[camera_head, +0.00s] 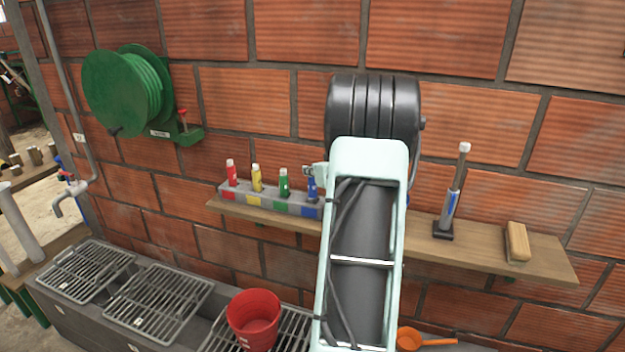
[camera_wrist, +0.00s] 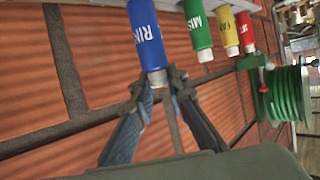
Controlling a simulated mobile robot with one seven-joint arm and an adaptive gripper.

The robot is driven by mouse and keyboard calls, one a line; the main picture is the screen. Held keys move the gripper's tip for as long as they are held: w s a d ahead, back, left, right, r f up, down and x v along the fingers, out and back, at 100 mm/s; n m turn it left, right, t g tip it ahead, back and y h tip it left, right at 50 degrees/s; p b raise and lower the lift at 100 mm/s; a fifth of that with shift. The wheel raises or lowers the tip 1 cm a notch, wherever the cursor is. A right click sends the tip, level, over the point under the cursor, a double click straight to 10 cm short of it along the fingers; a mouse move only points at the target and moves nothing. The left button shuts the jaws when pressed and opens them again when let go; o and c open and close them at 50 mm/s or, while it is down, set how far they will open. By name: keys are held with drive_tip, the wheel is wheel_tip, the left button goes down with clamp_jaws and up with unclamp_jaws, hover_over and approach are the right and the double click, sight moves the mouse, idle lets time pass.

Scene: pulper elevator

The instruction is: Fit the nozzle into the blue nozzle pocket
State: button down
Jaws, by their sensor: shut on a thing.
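The blue nozzle (camera_head: 312,190) stands roughly upright at the right end of the grey rack, in line with the blue-marked pocket (camera_head: 311,212). In the wrist view the blue nozzle (camera_wrist: 147,42) carries white lettering, partly readable as "RIN". My gripper (camera_wrist: 158,88) is shut on its pale narrow tip, with one finger on each side. In the head view my gripper (camera_head: 313,170) is at the nozzle's top, mostly hidden by my arm. Whether the nozzle's base is seated in the pocket or just above it cannot be told.
Red (camera_head: 231,174), yellow (camera_head: 256,179) and green (camera_head: 283,183) nozzles stand beside it in the rack. The wooden shelf (camera_head: 490,255) also bears a stand with a blue-marked tube (camera_head: 449,210) and a brush (camera_head: 517,242). A green hose reel (camera_head: 125,90) hangs at left.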

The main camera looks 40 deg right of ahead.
drive_tip(key=shift+f+b, duration=0.35)
drive_tip(key=shift+f, duration=0.35)
drive_tip(key=shift+f, duration=0.1)
drive_tip(key=c, duration=1.9)
unclamp_jaws()
drive_tip(key=shift+s+r, duration=0.1)
drive_tip(key=shift+r, duration=0.1)
drive_tip(key=v, duration=1.2)
